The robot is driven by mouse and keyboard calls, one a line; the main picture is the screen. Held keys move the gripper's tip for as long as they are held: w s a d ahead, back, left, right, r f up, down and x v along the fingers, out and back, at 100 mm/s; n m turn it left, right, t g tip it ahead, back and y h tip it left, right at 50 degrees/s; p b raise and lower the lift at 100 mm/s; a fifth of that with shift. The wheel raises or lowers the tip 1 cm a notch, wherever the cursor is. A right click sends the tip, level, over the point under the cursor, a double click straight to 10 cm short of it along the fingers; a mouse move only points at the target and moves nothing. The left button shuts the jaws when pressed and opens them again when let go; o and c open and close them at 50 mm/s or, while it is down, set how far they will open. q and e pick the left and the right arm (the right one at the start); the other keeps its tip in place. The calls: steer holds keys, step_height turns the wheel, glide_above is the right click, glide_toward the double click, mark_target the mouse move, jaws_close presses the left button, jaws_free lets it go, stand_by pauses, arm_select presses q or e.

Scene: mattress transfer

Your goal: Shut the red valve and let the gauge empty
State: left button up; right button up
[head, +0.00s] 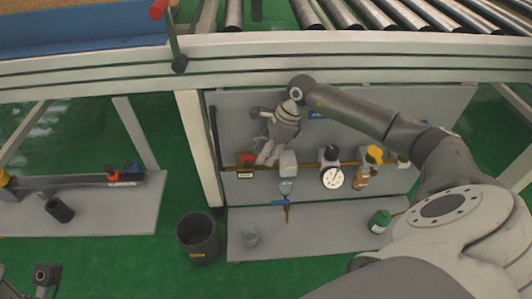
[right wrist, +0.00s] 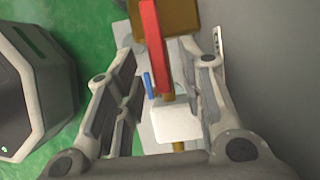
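The red valve (head: 247,159) sits at the left end of a brass pipe on a grey upright panel. In the right wrist view its long red handle (right wrist: 153,45) runs down the picture between the sides of my right gripper. My right gripper (head: 266,161) points down just right of the valve; its fingers stand apart, with gaps on both sides of the handle. The round white gauge (head: 333,178) is further right on the pipe; its dial is too small to read. A part that seems to be my left gripper (head: 44,276) shows at the bottom left, its fingers unclear.
A white-topped filter (head: 288,163) with a blue tap (head: 284,203) below is close right of my right gripper. A yellow knob (head: 375,153) and green bottle (head: 379,220) stand further right. A clear cup (head: 250,235) is on the shelf; a dark bin (head: 198,239) stands left.

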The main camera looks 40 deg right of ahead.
jaws_close()
stand_by(0.3)
steer(key=shift+a, duration=0.1)
